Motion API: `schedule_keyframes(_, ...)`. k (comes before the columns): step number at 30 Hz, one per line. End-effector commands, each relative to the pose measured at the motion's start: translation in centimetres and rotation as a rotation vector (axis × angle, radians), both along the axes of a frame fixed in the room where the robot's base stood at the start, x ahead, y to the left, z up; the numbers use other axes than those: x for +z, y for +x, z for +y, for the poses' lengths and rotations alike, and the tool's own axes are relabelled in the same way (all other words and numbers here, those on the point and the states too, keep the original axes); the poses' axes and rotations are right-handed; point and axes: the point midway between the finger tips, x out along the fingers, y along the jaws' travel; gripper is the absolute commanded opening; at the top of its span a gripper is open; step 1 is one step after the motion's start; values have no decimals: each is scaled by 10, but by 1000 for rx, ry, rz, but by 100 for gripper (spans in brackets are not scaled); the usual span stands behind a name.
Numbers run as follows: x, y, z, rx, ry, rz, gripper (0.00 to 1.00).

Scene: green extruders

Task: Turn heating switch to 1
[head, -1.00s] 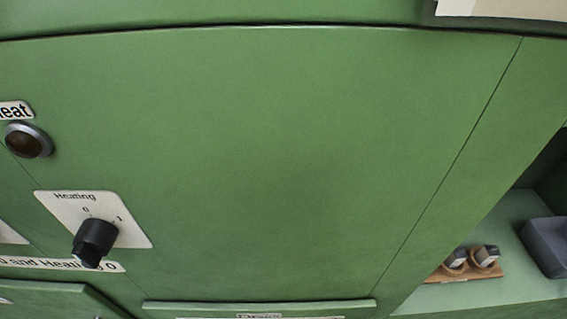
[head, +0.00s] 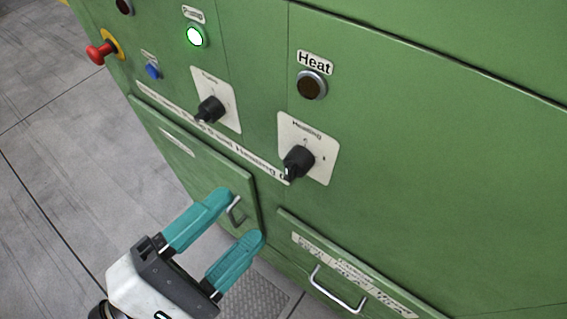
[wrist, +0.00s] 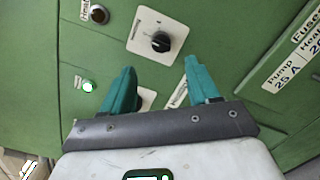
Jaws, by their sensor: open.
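The heating switch (head: 297,162) is a black rotary knob on a white plate labelled "Heating" (head: 318,148), on the green cabinet front below the dark "Heat" lamp (head: 311,85). Its exact pointer position is hard to read in the head view. My gripper (head: 240,216), with two teal fingers, is open and empty, below and left of the heating switch and apart from it. In the wrist view, a black knob on a white plate (wrist: 160,41) shows ahead of the open fingers, below a dark lamp (wrist: 98,14), which fits the heating switch.
A similar pump switch (head: 210,109) sits to the left, under a lit green lamp (head: 195,36). A red emergency button (head: 101,52) and a blue button (head: 153,71) are further left. Metal handles (head: 337,290) stick out below. Grey floor lies at left.

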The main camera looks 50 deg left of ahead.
Motion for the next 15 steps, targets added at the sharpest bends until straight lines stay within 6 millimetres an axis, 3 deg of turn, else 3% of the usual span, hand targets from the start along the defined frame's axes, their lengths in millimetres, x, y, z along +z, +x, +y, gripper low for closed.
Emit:
schedule_keyframes(9,0,58,7,-4,1,2,60)
schedule_keyframes(15,0,83,12,-2,0,2,60)
